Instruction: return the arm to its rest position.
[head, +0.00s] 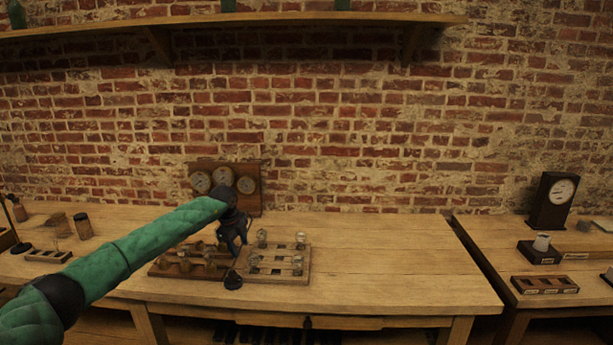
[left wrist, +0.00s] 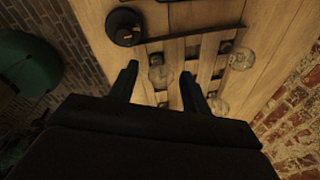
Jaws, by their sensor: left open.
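My left arm (head: 125,255), in a green sleeve, reaches in from the left over the table. My left gripper (head: 238,248) is dark and hangs above the wooden rack, close to its left part. In the left wrist view the two fingers of the left gripper (left wrist: 160,85) are apart. My right gripper is not in view.
The wooden rack (head: 272,278) holds several glass jars. A tray with brass-coloured jars (head: 185,264) lies to its left, and a round black knob (head: 233,281) is in front. A gauge board (head: 250,192) stands behind. The table's right part (head: 400,260) is clear.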

